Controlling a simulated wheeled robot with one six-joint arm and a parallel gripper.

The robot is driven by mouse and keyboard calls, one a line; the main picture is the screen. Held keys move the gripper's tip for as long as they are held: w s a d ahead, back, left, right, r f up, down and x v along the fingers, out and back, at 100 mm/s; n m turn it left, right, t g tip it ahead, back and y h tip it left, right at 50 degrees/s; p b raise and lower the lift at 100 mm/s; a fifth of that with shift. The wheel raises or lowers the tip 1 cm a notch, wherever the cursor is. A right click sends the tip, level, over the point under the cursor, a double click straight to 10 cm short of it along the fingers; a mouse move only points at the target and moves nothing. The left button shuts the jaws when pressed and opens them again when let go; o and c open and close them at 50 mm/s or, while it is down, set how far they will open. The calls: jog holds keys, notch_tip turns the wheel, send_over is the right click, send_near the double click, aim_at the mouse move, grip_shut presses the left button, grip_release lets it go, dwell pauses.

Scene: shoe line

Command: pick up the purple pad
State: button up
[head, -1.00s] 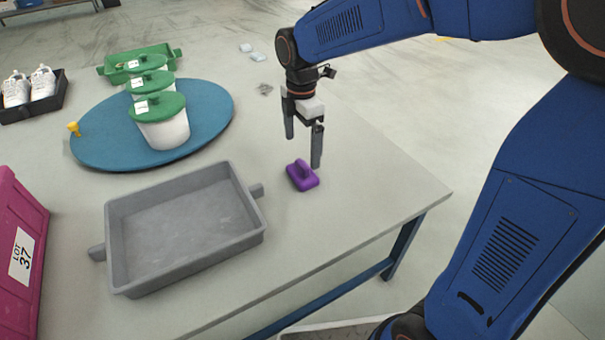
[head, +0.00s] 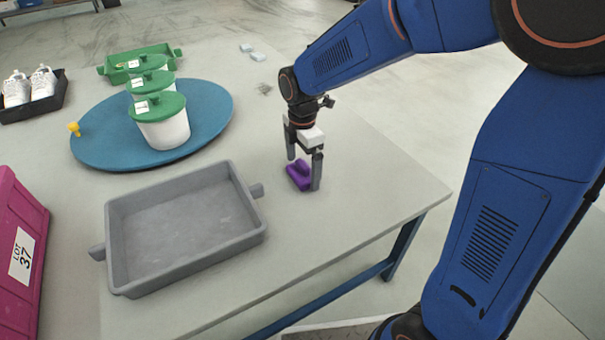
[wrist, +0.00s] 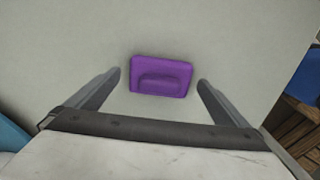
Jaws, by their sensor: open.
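The purple pad (head: 299,176) lies flat on the table to the right of the grey tray, with a raised grip on its top. In the wrist view the pad (wrist: 161,76) shows whole, between and a little beyond the two fingertips. My gripper (head: 304,174) is open and low over the pad, one finger on either side of it. In the wrist view both fingers of my gripper (wrist: 160,80) stand apart from the pad with gaps at each side. The right finger hides part of the pad in the head view.
The grey tray (head: 112,225) is empty, left of the pad. A blue round board (head: 90,145) holds white tubs with green lids (head: 160,107). A green tray (head: 110,71), a black tray with white shoes (head: 45,102) and a magenta bin (head: 15,290) stand farther left. The table's right edge is near.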

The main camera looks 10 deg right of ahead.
aim_at(303, 164)
jog(key=c, duration=1.2)
jog(key=shift+o, duration=0.2)
jog(key=shift+r, duration=0.1)
notch_tip(303, 164, up, 10)
jog(key=shift+f, duration=0.1)
jog(key=o, duration=0.4)
jog(key=shift+c, duration=1.3)
